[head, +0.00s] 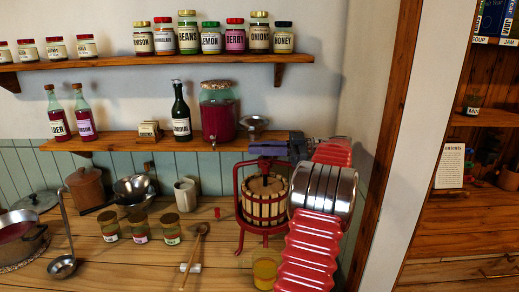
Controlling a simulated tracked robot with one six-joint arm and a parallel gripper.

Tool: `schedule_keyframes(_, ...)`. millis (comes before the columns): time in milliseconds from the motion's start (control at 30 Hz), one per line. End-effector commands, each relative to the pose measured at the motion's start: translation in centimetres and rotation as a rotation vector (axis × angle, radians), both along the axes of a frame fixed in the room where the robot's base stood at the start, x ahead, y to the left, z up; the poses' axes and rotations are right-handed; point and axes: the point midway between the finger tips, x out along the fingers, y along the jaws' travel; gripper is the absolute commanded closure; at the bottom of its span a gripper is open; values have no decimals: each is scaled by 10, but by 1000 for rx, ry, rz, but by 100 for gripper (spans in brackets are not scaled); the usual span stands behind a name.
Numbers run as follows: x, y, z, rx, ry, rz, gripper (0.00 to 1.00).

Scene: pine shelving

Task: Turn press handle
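The fruit press (266,204) stands on the wooden counter, right of centre. It has a slatted wooden basket in a red metal frame on red legs. A red bar crosses its top, and the handle is hard to make out because my gripper covers that area. My red and silver arm hides the right side of the press.
A glass of amber liquid (265,271) stands in front of the press, close to my arm. The lower shelf (120,142) with a large red jar (217,112) is just behind and above.

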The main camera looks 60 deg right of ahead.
Motion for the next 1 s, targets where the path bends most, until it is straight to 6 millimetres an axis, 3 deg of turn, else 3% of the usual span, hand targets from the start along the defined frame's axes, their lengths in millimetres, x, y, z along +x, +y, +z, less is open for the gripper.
schedule_keyframes(267, 1, 0, 1, 0, -1, 0, 71)
schedule_keyframes(633, 0, 0, 5, -2, -1, -1, 71)
schedule_keyframes(767, 0, 0, 18, -4, -1, 0, 71)
schedule_keyframes(1000, 1, 0, 56, -5, -1, 0, 71)
